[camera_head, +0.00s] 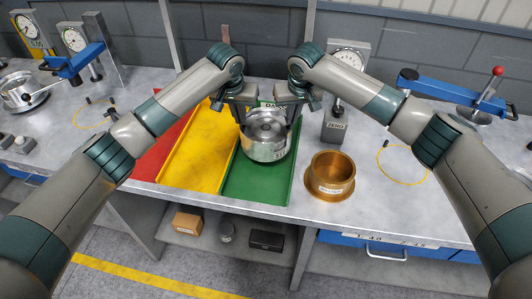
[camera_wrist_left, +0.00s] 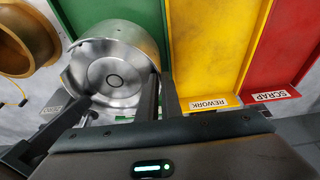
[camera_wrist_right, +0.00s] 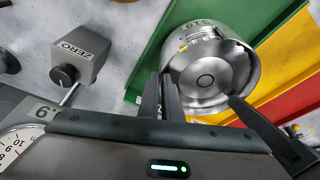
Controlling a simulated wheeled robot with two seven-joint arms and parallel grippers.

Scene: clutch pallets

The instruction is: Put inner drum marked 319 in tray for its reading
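The silver inner drum (camera_head: 265,138) is upright at the green tray (camera_head: 243,184), toward its back half. The drum also shows in the left wrist view (camera_wrist_left: 112,72) and the right wrist view (camera_wrist_right: 208,80). My left gripper (camera_head: 240,108) is at its back left rim and my right gripper (camera_head: 291,106) at its back right rim. Both have their fingers spread well apart. I cannot tell whether fingers touch the rim, or whether the drum rests fully on the tray floor.
The yellow REWORK tray (camera_head: 198,155) and red SCRAP tray (camera_head: 155,155) lie left of the green one. A brass cup (camera_head: 331,174) stands close on the right. A dial gauge with a grey ZERO block (camera_head: 336,126) is behind it.

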